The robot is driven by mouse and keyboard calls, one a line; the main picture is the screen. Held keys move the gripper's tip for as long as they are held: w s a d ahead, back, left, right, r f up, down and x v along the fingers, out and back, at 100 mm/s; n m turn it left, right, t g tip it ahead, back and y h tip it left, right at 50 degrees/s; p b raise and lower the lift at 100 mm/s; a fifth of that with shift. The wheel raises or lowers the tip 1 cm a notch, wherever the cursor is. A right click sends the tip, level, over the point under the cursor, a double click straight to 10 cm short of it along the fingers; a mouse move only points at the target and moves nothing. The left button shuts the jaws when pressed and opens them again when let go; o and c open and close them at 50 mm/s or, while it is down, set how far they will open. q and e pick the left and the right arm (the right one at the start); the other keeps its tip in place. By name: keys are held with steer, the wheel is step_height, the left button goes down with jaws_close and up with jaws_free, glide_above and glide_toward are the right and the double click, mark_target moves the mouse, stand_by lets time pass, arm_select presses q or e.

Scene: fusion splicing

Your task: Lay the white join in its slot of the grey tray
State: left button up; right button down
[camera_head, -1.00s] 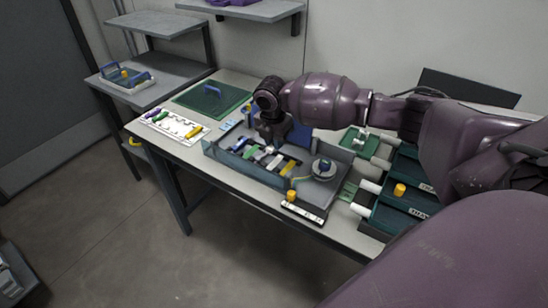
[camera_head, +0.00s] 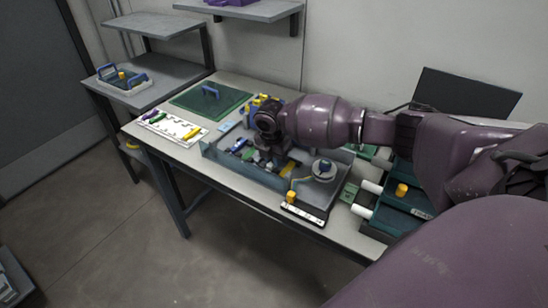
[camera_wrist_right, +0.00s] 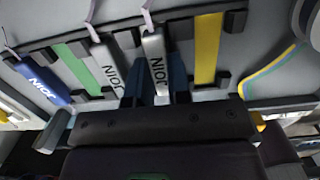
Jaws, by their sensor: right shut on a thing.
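My right gripper (camera_head: 268,160) is low over the grey tray (camera_head: 212,150). In the right wrist view its two dark blue fingertips (camera_wrist_right: 155,88) are shut on a pale join marked JOIN (camera_wrist_right: 156,62), which I take as the white join. The held join lies between another pale JOIN piece (camera_wrist_right: 108,65) and a yellow piece (camera_wrist_right: 207,48), close to the tray floor. I cannot tell whether it touches its slot. A thin lilac strand (camera_wrist_right: 147,18) rises from its far end. In the head view my wrist hides the held join. My left gripper is out of view.
Green (camera_wrist_right: 80,68) and blue (camera_wrist_right: 40,82) pieces lie farther left in the tray, with small black holders between pieces. A round grey spool (camera_head: 323,169) stands at the tray's right. A white card (camera_head: 172,128) and green mat (camera_head: 210,98) lie left and behind.

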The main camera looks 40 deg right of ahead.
mark_target(272, 163)
steer(key=c, duration=1.1)
jaws_free()
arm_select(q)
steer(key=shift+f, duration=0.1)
arm_select(e)
steer(key=shift+r, duration=0.4)
arm_select(q)
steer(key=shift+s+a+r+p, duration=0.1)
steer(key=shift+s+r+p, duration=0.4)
steer(key=shift+p, duration=0.55)
arm_select(e)
steer(key=r, duration=0.3)
steer(key=a+r, duration=0.1)
steer(key=r, duration=0.7)
steer(key=shift+s+a+r, duration=0.15)
steer(key=shift+s+r, duration=0.05)
steer(key=shift+s, duration=0.05)
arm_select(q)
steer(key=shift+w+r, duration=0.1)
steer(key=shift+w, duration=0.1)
